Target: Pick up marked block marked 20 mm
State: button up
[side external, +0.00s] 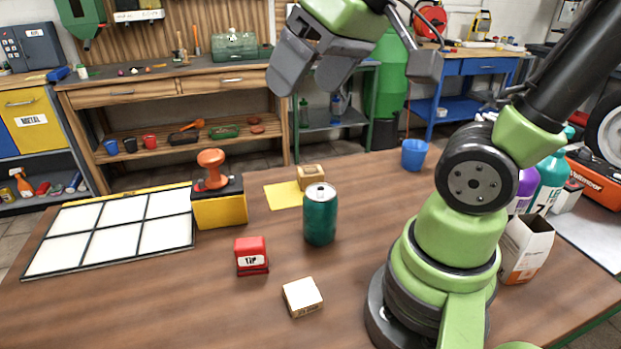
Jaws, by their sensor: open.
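A small cream block (302,297) lies on the near part of the wooden table (150,300), with a pale top and tan sides. A tan wooden block (311,177) with a dark mark on its front stands at the back, by a yellow sheet. I cannot read a 20 mm mark on either block. My gripper (305,90) is open and empty at the top of the picture, high above the table and apart from both blocks.
A green can (320,214) stands between the two blocks. A red labelled object (251,256) sits left of the cream block. A white-panelled grid (118,230) and a yellow-and-black box (220,207) are farther left. A blue cup (414,154) and white carton (525,248) stand right.

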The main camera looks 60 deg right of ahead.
jog(key=w+d+f+n+g+h, duration=0.1)
jog(key=w+d+f+n+g, duration=0.15)
jog(key=w+d, duration=0.5)
jog(key=n+g, duration=0.4)
jog(key=n, duration=0.4)
send_near(310, 170)
jog(key=shift+a+f+m, duration=0.25)
jog(key=shift+a+f, duration=0.1)
jog(key=shift+a, duration=0.1)
notch_tip(310, 170, down, 5)
jog(key=shift+d+r, duration=0.15)
notch_tip(310, 170, down, 6)
jog(key=shift+s+d+r, duration=0.1)
jog(key=shift+s+d, duration=0.05)
jog(key=c, duration=1)
